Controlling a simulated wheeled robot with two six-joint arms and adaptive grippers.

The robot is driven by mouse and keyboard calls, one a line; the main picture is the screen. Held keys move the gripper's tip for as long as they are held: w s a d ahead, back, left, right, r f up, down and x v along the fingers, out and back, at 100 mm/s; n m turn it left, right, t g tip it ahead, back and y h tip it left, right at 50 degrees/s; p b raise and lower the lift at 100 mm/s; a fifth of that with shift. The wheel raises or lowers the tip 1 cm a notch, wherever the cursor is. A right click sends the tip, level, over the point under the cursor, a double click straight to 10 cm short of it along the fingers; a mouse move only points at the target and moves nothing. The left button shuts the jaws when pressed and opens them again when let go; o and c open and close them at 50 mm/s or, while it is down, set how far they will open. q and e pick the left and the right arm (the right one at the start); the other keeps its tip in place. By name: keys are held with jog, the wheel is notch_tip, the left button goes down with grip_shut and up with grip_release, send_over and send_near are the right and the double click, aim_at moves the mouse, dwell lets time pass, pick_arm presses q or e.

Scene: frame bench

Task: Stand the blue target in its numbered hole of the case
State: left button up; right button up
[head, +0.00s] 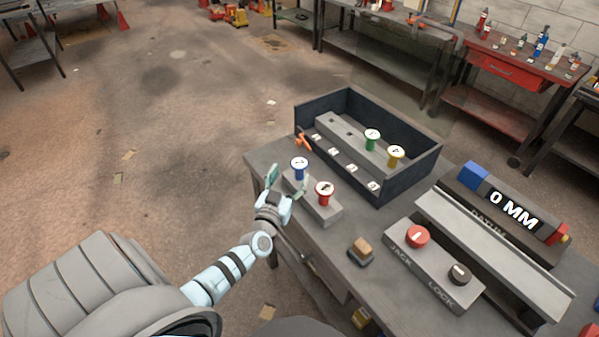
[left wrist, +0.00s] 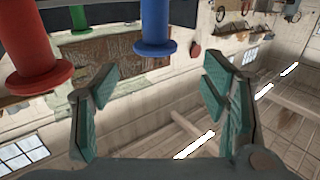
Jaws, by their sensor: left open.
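The blue target (head: 300,166), with a white numbered top, stands upright at the far end of a grey block (head: 326,211). My left gripper (head: 286,183) is open beside it, fingers near its stem; contact cannot be told. In the left wrist view the blue target (left wrist: 154,32) appears above the gap between the open fingers (left wrist: 158,95). The dark open case (head: 415,172) stands behind the block. Its grey insert (head: 342,127) has dark holes at the left and holds a green target (head: 372,140) and a yellow target (head: 396,156). My right gripper is not in view.
A red target (head: 324,192) stands on the same block, close to the left gripper. An orange item (head: 303,138) is at the case's left corner. A wooden-topped piece (head: 361,250) lies in front. A jack and lock panel (head: 434,264) and a 0 MM gauge (head: 513,210) are at right.

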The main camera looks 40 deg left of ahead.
aim_at(299, 163)
pick_arm(q)
jog(key=b+x, duration=0.1)
jog(key=x, duration=0.1)
jog(key=b+x, duration=0.1)
jog(key=x, duration=0.1)
jog(key=f+b+x, duration=0.1)
jog(key=x, duration=0.1)
jog(key=shift+w+d, duration=0.15)
jog(key=shift+w, duration=0.2)
jog(key=shift+w+r, duration=0.15)
jog(key=shift+w, duration=0.05)
jog(key=c, duration=1.3)
jog(key=shift+r, duration=0.15)
